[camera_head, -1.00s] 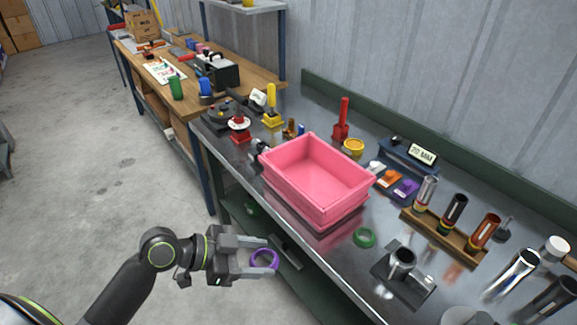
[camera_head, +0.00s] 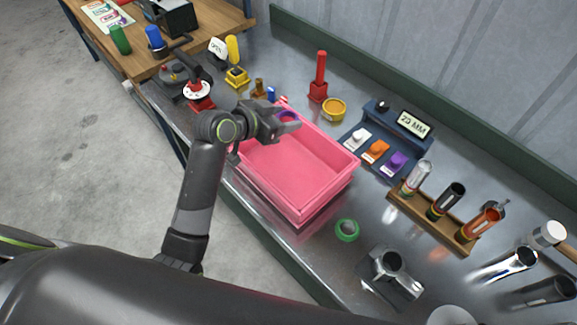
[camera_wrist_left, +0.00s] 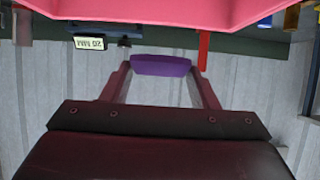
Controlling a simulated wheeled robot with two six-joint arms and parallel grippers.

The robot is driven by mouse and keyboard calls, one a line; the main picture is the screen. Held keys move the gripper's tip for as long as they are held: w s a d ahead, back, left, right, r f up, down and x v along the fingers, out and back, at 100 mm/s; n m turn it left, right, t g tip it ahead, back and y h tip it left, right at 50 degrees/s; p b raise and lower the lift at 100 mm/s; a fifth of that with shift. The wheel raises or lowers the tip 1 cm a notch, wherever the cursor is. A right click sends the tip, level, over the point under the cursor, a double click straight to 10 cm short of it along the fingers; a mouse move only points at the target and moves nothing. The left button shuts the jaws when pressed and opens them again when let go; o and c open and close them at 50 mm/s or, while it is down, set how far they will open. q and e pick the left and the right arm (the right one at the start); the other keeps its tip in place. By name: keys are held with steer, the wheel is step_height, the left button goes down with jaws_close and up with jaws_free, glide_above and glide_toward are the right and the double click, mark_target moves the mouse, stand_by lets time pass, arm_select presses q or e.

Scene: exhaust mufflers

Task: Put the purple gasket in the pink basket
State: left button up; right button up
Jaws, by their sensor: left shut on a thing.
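The purple gasket (camera_head: 288,116) is a ring held between the fingers of my left gripper (camera_head: 284,122). The gripper is shut on it, over the far left end of the pink basket (camera_head: 305,213). In the left wrist view the gasket (camera_wrist_left: 161,66) spans the two fingertips, with part of the basket (camera_wrist_left: 170,12) along the top edge. The basket stands on the metal bench, and its visible floor is empty. My left arm hides part of its left side. My right gripper is not in view.
A green ring (camera_head: 347,230) lies by the basket's near right corner. A rack with several tubes (camera_head: 436,222) and a dark stand with a "20 MM" display (camera_head: 414,124) are to the right.

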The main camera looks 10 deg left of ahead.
arm_select(q)
steer(key=shift+w+d+f+p, duration=0.15)
steer(key=shift+f+p, duration=0.2)
steer(key=shift+f, duration=2.15)
steer(key=shift+w+f+p, duration=0.1)
steer(key=shift+f+p, duration=0.25)
steer(key=shift+f, duration=2.1)
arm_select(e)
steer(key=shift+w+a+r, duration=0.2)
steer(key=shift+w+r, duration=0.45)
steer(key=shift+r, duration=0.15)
arm_select(q)
steer(key=shift+f+b, duration=0.5)
steer(key=shift+f, duration=0.1)
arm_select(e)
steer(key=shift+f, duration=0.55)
arm_select(q)
steer(key=o, duration=1)
steer(key=shift+s+f, duration=0.1)
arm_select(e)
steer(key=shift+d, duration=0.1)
